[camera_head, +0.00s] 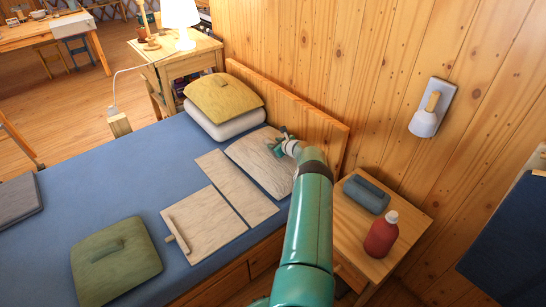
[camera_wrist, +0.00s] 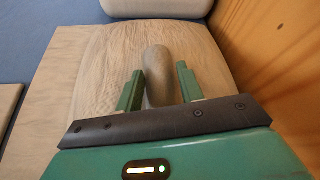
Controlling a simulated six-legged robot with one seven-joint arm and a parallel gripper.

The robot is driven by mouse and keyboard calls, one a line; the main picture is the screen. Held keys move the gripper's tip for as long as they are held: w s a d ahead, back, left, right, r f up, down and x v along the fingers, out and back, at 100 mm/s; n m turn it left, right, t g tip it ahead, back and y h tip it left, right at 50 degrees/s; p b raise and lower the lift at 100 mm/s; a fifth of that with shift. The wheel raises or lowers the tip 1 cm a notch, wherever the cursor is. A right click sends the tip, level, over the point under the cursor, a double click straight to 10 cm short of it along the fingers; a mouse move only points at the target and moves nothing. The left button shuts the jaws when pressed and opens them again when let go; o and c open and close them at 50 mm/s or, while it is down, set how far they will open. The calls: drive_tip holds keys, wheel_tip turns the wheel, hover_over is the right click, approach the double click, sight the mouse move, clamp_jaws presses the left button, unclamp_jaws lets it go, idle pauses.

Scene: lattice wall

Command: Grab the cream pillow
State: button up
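The cream pillow (camera_head: 260,158) lies on the blue bed near the wooden headboard. In the wrist view the cream pillow (camera_wrist: 75,75) fills the middle, with a raised grey-beige handle (camera_wrist: 157,62) on top. My gripper (camera_head: 284,141) is over the pillow's upper right part in the head view. In the wrist view my gripper's (camera_wrist: 158,85) two green fingers stand apart, one on each side of the near part of the handle. Whether either finger touches the handle is hard to tell. In the head view my arm and gripper hide the pillow's right side and the handle.
A yellow pillow (camera_head: 222,95) rests on a white one (camera_head: 232,124) beyond. Flat beige panels (camera_head: 205,222) lie left of the cream pillow; a green pillow (camera_head: 115,258) is nearer. The headboard (camera_head: 300,115) is close at right. A nightstand (camera_head: 350,235) holds a red bottle (camera_head: 381,236).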

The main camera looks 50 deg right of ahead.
drive_tip(key=shift+c, duration=0.2)
clamp_jaws()
drive_tip(key=shift+r, duration=0.2)
